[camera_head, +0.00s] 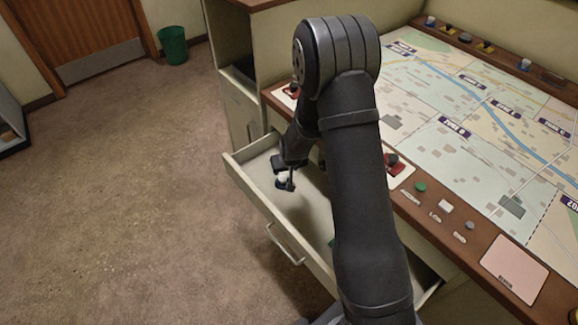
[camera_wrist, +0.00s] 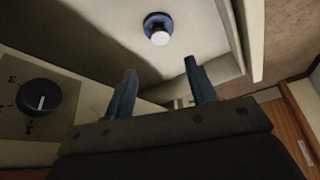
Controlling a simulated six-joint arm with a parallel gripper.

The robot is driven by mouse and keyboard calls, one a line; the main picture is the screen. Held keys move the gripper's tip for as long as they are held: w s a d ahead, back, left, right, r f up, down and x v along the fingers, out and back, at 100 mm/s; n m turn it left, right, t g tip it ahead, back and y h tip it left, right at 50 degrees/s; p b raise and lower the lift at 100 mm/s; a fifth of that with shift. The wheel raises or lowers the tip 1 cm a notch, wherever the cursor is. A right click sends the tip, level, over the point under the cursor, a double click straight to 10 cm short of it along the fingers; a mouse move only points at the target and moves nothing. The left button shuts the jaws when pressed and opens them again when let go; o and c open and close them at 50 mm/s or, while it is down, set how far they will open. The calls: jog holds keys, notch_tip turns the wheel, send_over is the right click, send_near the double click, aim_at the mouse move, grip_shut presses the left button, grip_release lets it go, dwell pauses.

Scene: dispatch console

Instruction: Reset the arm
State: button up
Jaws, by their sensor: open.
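My gripper (camera_head: 284,184) is open and points down over the left part of the pulled-out drawer (camera_head: 292,243). In the wrist view its two fingers (camera_wrist: 161,82) stand apart with nothing between them. A small piece with a white top and a blue base (camera_wrist: 158,30) is in the drawer just beyond the fingertips, apart from them. In the head view a white spot shows at the gripper (camera_head: 283,178); it looks like the same piece. My arm hides part of the drawer and the desk edge.
A map board (camera_head: 470,110) covers the desk at right. A green button (camera_head: 420,187), a white block (camera_head: 446,206) and a pink pad (camera_head: 514,268) lie along its front edge. A black dial (camera_wrist: 40,97) is left in the wrist view. Floor at left is clear, with a green bin (camera_head: 173,45).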

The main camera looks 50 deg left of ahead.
aim_at(283, 179)
jog(key=shift+f, duration=0.1)
jog(key=x, duration=1.2)
jog(key=shift+f, duration=0.1)
jog(key=shift+d+r, duration=0.1)
jog(key=shift+r, duration=0.2)
